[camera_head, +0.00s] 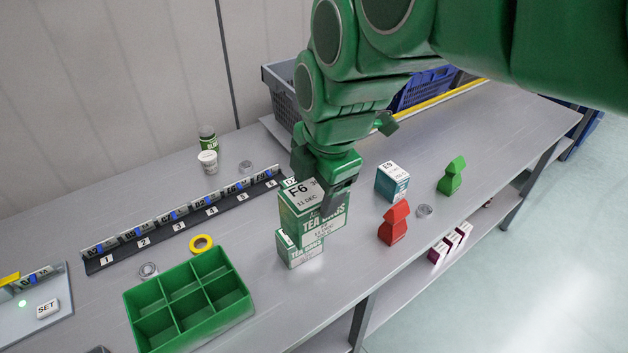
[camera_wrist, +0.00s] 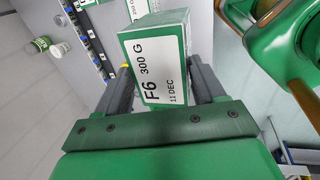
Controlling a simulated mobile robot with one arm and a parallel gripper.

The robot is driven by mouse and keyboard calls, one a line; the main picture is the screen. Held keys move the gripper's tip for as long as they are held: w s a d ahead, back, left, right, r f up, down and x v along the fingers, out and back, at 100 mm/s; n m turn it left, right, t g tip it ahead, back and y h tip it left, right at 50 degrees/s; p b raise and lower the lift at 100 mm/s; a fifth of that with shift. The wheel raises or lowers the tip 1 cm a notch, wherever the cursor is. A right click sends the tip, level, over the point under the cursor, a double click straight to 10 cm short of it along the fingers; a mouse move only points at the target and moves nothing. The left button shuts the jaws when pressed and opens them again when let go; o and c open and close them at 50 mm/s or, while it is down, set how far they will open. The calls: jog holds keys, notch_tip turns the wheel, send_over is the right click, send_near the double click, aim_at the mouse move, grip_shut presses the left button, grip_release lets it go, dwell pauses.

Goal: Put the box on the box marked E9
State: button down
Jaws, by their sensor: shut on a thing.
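My gripper (camera_head: 330,188) is shut on a green and white tea bags box (camera_head: 318,215) marked F6. In the wrist view this box (camera_wrist: 158,66) sits between the two fingers (camera_wrist: 163,84), its F6 label facing the camera. A smaller-looking tea bags box (camera_head: 300,250) stands directly below it in the head view; I cannot tell whether the two touch. The box marked E9 (camera_head: 392,183), teal and white, stands upright on the table to the right of my gripper, with its top bare.
A red figure-shaped piece (camera_head: 394,224) stands close in front of the E9 box, a green one (camera_head: 452,176) to its right. A green divided tray (camera_head: 190,300) and a numbered label rail (camera_head: 185,222) lie left.

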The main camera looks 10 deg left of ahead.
jog(key=w+a+f, duration=0.2)
jog(key=w+f, duration=0.3)
jog(key=f, duration=0.2)
jog(key=w+a+f, duration=0.3)
jog(key=w+f, duration=0.1)
jog(key=f, duration=0.2)
jog(key=shift+w+f, duration=0.4)
dwell(0.6)
jog(key=shift+c, duration=0.6)
grip_release()
